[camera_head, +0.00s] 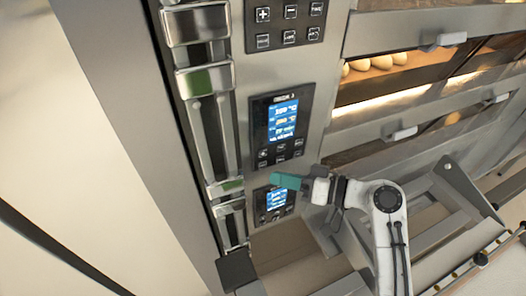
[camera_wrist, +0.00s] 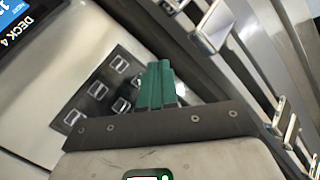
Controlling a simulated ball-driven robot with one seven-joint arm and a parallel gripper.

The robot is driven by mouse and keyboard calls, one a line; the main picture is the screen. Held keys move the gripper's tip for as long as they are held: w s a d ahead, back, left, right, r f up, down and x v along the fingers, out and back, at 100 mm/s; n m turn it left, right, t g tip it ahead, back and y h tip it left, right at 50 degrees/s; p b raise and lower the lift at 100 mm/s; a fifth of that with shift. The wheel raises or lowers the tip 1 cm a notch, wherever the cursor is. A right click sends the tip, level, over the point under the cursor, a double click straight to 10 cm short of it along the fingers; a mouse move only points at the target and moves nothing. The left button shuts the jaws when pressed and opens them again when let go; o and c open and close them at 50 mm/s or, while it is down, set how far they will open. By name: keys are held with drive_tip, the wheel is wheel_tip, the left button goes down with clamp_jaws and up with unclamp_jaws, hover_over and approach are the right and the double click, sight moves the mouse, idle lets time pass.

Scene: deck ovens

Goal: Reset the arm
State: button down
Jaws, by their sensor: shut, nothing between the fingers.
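My gripper (camera_head: 276,180) has teal fingers and is shut and empty. In the head view it is in front of the lowest control panel (camera_head: 273,203), with its fingers pointing left and covering the panel's upper part. In the wrist view my gripper (camera_wrist: 157,68) shows its two fingers side by side, pressed together. Beside them is a panel with several buttons (camera_wrist: 122,64) and part of a screen labelled DECK 4 (camera_wrist: 25,35). I cannot tell whether the fingertips touch the panel.
A middle control panel (camera_head: 281,127) and an upper keypad (camera_head: 290,22) sit above. A metal handle strip (camera_head: 207,125) runs down their left. Deck ovens with lit windows (camera_head: 385,92) and bread (camera_head: 380,62) are at the right. A metal frame (camera_head: 463,185) stands right of my arm.

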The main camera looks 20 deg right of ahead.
drive_tip(key=shift+s, duration=0.15)
idle(0.3)
drive_tip(key=s+d+f+g+h, duration=0.1)
drive_tip(key=s+f+g+h, duration=0.5)
drive_tip(key=s+f, duration=0.85)
drive_tip(key=s+d+f+m+g+h, duration=0.1)
drive_tip(key=s+d+f+g+h, duration=0.1)
drive_tip(key=s, duration=0.4)
drive_tip(key=s+d+f+m+g+h, duration=0.1)
drive_tip(key=s+d+g+h, duration=0.1)
drive_tip(key=s, duration=0.5)
drive_tip(key=shift+d+f+g+h, duration=0.3)
drive_tip(key=shift+d+f+h, duration=0.05)
drive_tip(key=shift+d+h, duration=0.55)
